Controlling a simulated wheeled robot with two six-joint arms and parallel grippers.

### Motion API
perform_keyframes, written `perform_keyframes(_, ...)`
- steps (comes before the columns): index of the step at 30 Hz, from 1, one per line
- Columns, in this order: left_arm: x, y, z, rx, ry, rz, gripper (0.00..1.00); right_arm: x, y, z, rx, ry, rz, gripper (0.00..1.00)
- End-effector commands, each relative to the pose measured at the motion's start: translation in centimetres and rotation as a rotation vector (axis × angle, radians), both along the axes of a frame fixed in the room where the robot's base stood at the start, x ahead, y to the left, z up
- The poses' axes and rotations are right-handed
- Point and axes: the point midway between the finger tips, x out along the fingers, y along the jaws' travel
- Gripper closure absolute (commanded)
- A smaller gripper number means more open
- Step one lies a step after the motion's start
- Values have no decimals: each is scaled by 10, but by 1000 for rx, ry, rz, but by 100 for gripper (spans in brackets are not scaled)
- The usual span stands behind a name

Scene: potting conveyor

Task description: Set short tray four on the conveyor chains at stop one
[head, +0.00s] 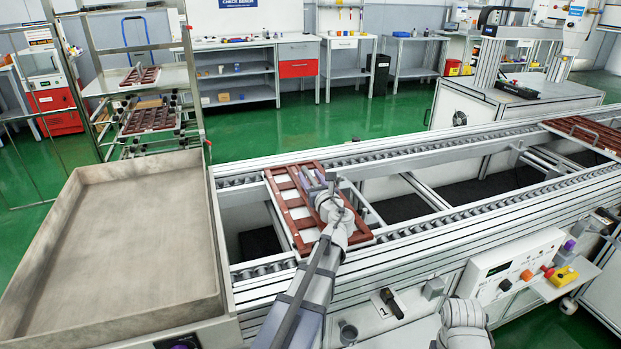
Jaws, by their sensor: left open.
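A reddish-brown slatted tray (282,207) lies across the conveyor chains (400,151) near their left end. It spans from the far chain to the near one and looks flat. My left gripper (313,180) is open over the tray's right half. My left arm and wrist hide part of the tray's right side. I cannot tell whether the fingers touch it. No number on the tray is readable, and no stop mark is clear. My right gripper is not in view; only part of my right arm shows at the bottom.
A large empty grey bin (212,255) adjoins the conveyor's left end. A rack at the back left holds similar trays (140,77) and (150,118). Another brown tray (590,132) lies at the conveyor's far right. A control box (515,268) stands at the front. The conveyor's middle is clear.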

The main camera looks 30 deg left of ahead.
Motion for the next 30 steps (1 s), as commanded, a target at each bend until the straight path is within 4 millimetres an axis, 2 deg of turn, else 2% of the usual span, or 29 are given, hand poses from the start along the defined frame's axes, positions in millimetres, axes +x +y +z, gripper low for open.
perform_keyframes(5,-1,-1,4,0,0,0,50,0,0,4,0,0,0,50)
perform_keyframes(21,-66,-75,2,0,0,-1,50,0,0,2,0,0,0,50)
perform_keyframes(30,-78,-91,2,1,-1,2,50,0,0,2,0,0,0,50)
